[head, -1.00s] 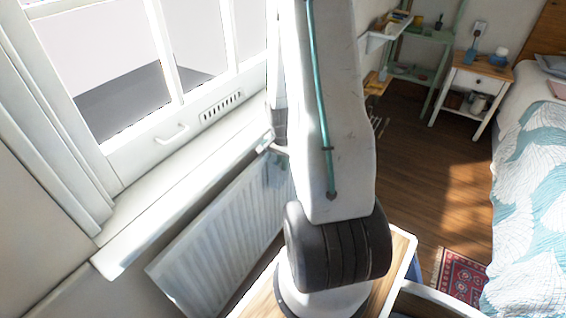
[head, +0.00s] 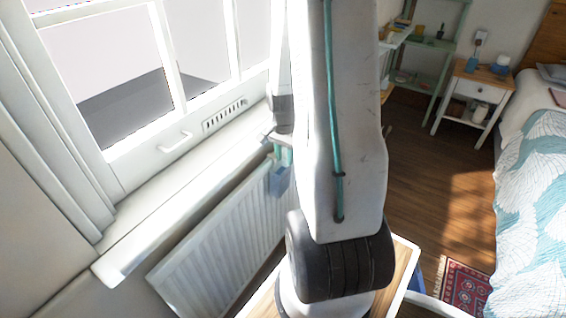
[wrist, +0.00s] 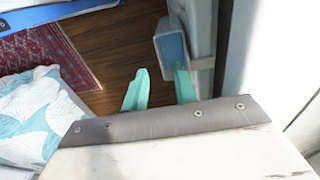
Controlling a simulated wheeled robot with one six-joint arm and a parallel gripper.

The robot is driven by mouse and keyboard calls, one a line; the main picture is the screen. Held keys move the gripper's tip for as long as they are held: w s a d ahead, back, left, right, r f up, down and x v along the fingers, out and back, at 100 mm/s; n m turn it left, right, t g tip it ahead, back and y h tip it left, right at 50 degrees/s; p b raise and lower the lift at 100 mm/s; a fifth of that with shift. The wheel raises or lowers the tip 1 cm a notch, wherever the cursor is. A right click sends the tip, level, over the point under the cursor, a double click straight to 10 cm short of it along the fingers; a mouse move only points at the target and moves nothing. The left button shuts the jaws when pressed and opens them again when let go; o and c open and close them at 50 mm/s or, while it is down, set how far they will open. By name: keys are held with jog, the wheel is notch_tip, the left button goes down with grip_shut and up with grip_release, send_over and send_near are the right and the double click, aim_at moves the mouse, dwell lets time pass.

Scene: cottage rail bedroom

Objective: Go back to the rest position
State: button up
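My gripper (wrist: 160,92) shows in the wrist view as two teal fingers with a clear gap between them. Nothing is visible between the fingers. In the head view my gripper (head: 280,155) is small and partly hidden behind my white arm, close to the window sill and above the radiator. A small grey-blue box-like thing (wrist: 171,47) lies beyond the right finger in the wrist view; I cannot tell whether they touch.
The window sill (head: 190,215) and white radiator (head: 215,250) are close on the left. The bed (head: 535,200) stands right, with a nightstand (head: 476,92) and green shelf (head: 432,60) behind. A red rug (head: 465,283) lies beside the bed. Wooden floor (head: 430,170) is open between.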

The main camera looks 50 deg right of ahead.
jog(key=shift+r, duration=0.3)
jog(key=s+a+r+n, duration=0.4)
jog(key=a+r, duration=0.4)
jog(key=a, duration=0.2)
jog(key=s+a+r+n+t, duration=0.1)
jog(key=s+a+r+n, duration=0.3)
jog(key=a+r+n, duration=0.3)
jog(key=s+a+r+n, duration=0.4)
jog(key=a+r+n, duration=0.2)
jog(key=a+r, duration=0.4)
jog(key=a, duration=0.3)
jog(key=shift+s+r+y, duration=0.25)
jog(key=shift+s+y, duration=0.05)
